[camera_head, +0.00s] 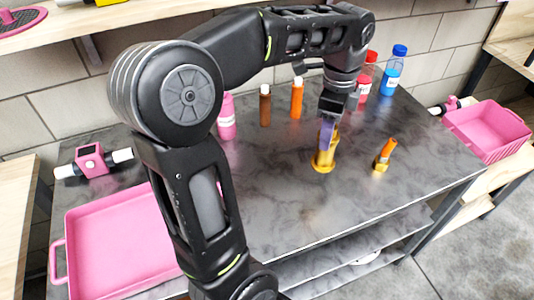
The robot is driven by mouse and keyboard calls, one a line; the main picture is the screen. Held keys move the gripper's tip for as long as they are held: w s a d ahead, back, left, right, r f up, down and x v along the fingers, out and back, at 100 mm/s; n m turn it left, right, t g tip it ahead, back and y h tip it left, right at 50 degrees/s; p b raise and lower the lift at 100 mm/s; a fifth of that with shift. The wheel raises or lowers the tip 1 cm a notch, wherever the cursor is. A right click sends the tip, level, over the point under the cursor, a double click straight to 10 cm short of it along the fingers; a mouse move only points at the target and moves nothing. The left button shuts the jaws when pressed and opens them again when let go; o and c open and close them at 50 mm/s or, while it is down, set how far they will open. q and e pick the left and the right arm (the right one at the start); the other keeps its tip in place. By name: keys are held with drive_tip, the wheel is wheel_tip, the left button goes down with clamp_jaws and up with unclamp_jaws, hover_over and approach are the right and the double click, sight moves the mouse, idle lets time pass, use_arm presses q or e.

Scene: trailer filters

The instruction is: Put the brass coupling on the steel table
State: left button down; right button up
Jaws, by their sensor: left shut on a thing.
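The brass coupling (324,160) is a gold-coloured piece on the steel table (290,205), right of the middle. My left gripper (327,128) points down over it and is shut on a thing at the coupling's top. A purple part shows between the gripper and the coupling. The coupling's base appears at the table top; I cannot tell whether it touches. A smaller brass piece with an orange top (384,155) stands to its right. My right gripper is not in view.
A pink tray (110,245) sits at the left, near a pink device (90,160). A pink bottle (227,117), brown bottle (265,105), orange bottle (297,98) and blue bottle (392,70) stand at the back. A pink bin (488,130) is at the right. The front right tabletop is clear.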

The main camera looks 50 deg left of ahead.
sight(322, 161)
use_arm(q)
drive_tip(key=shift+f, duration=3.15)
drive_tip(key=shift+f, duration=0.1)
drive_tip(key=shift+f, duration=1.75)
drive_tip(key=shift+f, duration=0.2)
drive_tip(key=c, duration=0.7)
unclamp_jaws()
drive_tip(key=shift+r, duration=0.1)
wheel_tip(322, 161, up, 12)
drive_tip(key=shift+r, duration=0.1)
